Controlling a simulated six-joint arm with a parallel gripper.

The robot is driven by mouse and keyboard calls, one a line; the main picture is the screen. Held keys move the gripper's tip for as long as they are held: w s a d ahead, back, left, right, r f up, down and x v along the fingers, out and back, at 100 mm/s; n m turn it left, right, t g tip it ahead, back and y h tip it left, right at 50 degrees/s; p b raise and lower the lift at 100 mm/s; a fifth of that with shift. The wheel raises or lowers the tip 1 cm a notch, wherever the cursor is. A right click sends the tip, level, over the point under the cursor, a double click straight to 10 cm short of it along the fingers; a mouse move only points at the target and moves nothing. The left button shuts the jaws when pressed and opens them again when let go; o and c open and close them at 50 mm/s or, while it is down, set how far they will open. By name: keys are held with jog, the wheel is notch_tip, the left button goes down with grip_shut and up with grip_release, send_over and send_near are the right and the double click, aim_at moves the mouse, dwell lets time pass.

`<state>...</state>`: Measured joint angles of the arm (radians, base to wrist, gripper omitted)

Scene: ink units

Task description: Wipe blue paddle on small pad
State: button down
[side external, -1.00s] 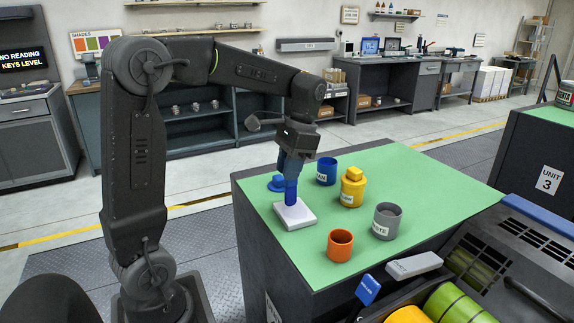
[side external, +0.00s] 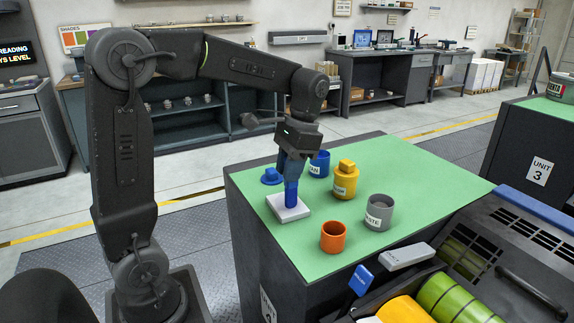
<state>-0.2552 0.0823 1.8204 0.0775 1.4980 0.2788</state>
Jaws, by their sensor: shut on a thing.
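My gripper (side external: 291,174) is shut on the blue paddle (side external: 291,194) and points down over the small pad. The paddle is upright, and its lower end is at the top of the white small pad (side external: 277,213), seemingly touching it. The pad lies flat on the green bench top near its left edge. A blue cup (side external: 320,161) with a partly hidden label stands behind and right of my gripper. A blue lid (side external: 271,176) lies just behind the pad, on the left.
A yellow pot (side external: 346,184) with its lid on, a grey cup (side external: 379,212) and an orange cup (side external: 333,237) stand right of the pad. A press with yellow and green rollers (side external: 448,304) lies at the front right. The green top (side external: 420,175) is clear at the back right.

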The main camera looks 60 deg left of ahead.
jog(key=a+r, duration=0.5)
jog(key=shift+w+r, duration=0.15)
jog(key=shift+r, duration=0.25)
dwell(4.7)
dwell(0.3)
